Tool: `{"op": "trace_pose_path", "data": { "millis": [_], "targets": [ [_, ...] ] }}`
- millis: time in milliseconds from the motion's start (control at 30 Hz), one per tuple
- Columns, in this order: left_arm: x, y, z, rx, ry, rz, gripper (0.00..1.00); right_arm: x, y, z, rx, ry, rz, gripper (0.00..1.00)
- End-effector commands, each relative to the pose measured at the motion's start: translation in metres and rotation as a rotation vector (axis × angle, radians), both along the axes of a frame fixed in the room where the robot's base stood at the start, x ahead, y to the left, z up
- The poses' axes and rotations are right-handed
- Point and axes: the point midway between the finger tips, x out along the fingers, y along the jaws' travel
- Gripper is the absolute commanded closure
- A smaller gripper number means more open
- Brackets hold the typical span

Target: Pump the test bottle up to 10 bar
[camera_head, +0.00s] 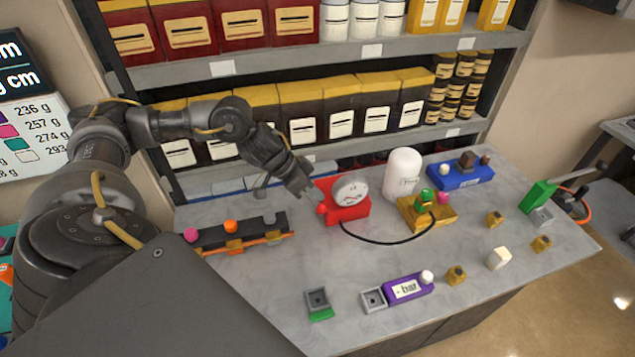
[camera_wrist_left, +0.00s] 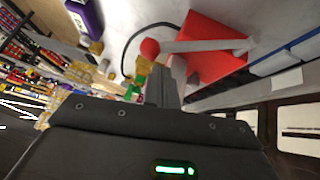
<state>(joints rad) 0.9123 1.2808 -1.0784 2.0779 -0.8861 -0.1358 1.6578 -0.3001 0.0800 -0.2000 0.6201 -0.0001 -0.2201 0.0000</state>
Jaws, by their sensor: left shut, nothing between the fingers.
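The red pump box (camera_head: 347,213) stands on the grey bench with a round dial gauge (camera_head: 351,189) on it. The gauge reading is too small to tell. In the left wrist view, the red box (camera_wrist_left: 208,55) has a grey lever (camera_wrist_left: 200,46) ending in a red ball knob (camera_wrist_left: 150,47). The white test bottle (camera_head: 403,174) stands upright behind a gold block (camera_head: 428,215) with a green knob (camera_head: 426,196). A black hose joins pump and block. My left gripper (camera_head: 312,198) is shut and empty close beside the red knob; whether they touch is unclear. My right gripper is out of view.
A dark rack (camera_head: 235,238) with coloured knobs is left of the pump. A purple "bar" block (camera_head: 408,288), a blue block (camera_head: 460,176) and a green-handled device (camera_head: 538,197) are on the bench (camera_head: 285,285). Stocked shelves (camera_head: 330,65) rise behind it.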

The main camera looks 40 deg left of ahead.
Motion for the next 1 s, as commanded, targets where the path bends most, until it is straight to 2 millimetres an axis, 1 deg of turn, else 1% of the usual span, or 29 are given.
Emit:
{"op": "trace_pose_path", "data": {
  "millis": [33,600,1000],
  "targets": [
    [0.001,0.002,0.005,0.0,0.0,0.001,1.0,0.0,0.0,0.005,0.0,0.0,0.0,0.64],
    [0.013,0.019,0.031,0.0,0.0,0.0,1.0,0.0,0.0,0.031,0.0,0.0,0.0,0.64],
    [0.016,0.023,0.033,0.0,0.0,0.0,1.0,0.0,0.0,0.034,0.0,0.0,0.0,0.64]
  ]
}}
